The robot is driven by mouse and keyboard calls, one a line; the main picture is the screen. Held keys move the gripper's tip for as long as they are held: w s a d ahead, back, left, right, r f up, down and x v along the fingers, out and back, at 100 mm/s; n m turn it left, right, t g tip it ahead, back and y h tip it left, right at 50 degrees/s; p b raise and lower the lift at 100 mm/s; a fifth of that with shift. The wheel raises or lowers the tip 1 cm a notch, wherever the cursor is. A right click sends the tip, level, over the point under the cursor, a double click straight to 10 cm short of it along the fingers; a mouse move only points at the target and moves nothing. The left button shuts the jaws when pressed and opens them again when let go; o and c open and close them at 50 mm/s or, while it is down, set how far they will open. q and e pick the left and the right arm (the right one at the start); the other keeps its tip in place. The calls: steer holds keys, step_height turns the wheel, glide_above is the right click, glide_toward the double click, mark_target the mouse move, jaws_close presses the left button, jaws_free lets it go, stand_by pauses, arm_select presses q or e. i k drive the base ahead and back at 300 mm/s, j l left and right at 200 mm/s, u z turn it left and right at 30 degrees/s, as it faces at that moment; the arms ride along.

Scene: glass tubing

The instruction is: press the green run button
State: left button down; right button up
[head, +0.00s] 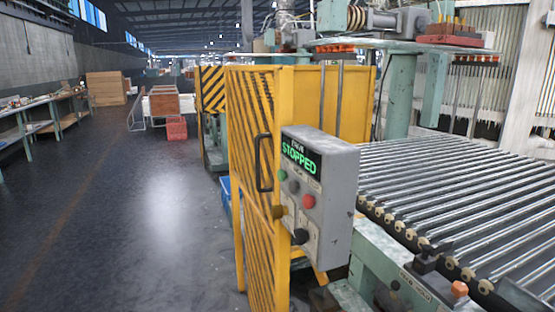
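The green run button (282,175) is a small round button on the left side of a grey control box (338,200). The box's display (299,157) reads STOPPED in green letters. A grey button (294,187) and a red button (308,201) sit to its right, lower down. A black knob (300,236) and a yellowish knob (278,211) are lower on the box. Neither of my grippers shows in the head view.
The box is mounted by a yellow guard cabinet (303,90) with a black handle (263,163). A roller conveyor (460,195) runs along the right. The grey floor (150,215) at the left is clear, with a workbench (35,110) and wooden crates (105,87) beyond.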

mark_target(282, 175)
steer(key=i+l, duration=0.1)
steer(key=i, duration=0.8)
steer(key=j+u, duration=0.05)
